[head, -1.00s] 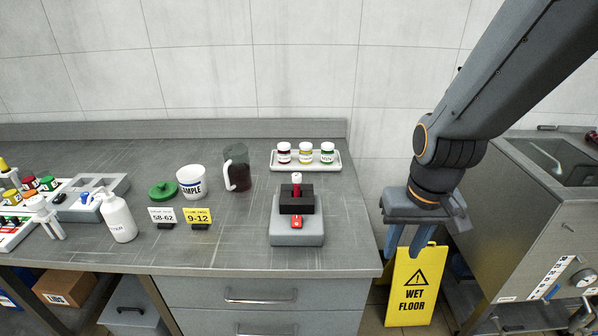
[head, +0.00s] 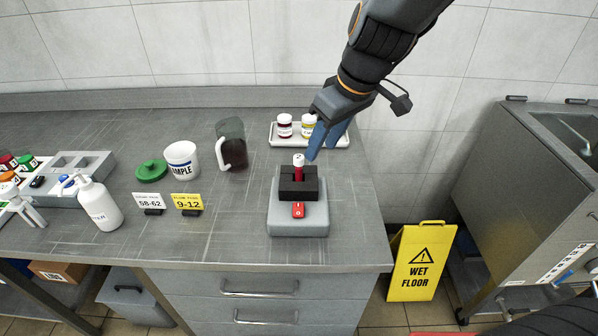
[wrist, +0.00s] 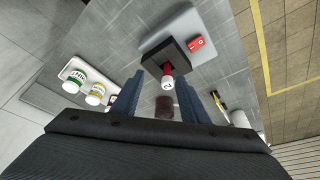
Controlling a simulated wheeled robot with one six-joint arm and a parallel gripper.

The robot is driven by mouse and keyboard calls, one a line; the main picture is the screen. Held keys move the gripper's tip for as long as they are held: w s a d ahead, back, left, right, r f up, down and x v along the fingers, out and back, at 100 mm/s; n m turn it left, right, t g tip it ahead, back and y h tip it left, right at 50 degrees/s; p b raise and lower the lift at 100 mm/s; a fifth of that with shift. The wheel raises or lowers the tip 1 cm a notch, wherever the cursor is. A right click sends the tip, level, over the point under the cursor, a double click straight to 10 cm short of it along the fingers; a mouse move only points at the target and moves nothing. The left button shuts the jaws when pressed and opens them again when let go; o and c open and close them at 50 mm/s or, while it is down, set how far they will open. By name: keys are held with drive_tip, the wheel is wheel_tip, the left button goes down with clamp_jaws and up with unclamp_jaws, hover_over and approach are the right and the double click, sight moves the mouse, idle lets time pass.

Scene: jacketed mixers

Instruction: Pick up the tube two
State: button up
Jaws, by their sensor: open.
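The tube (head: 298,163) has a white cap and a red body. It stands upright in a black block on a grey device (head: 298,220). In the wrist view the tube's cap (wrist: 167,82) bears a mark that looks like a 2. My gripper (head: 322,148) is open and empty, with blue fingers, just above and to the right of the tube in the head view. In the wrist view the tube's cap shows between the two fingers, beyond their tips. The lower part of the tube is hidden in the block.
A white tray (head: 343,141) with small jars stands just behind my gripper. A jug (head: 235,150), a SAMPLE tub (head: 182,160), a green lid (head: 151,171) and two label cards stand to the left. A wet floor sign (head: 420,265) stands right of the counter.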

sight(299, 157)
drive_tip(key=shift+n, duration=0.7)
drive_tip(key=shift+w+a+f+p, duration=0.25)
drive_tip(key=shift+w+a+f, duration=0.1)
drive_tip(key=shift+a+f, duration=0.6)
drive_tip(key=shift+w+a+f+p, duration=0.35)
drive_tip(key=shift+a+f, duration=0.55)
drive_tip(key=shift+f, duration=0.2)
drive_tip(key=shift+w+a+f+p, duration=0.2)
drive_tip(key=shift+w+a+f, duration=0.15)
drive_tip(key=shift+a+f, duration=0.6)
drive_tip(key=shift+d+y, duration=0.1)
drive_tip(key=shift+y, duration=0.2)
clamp_jaws()
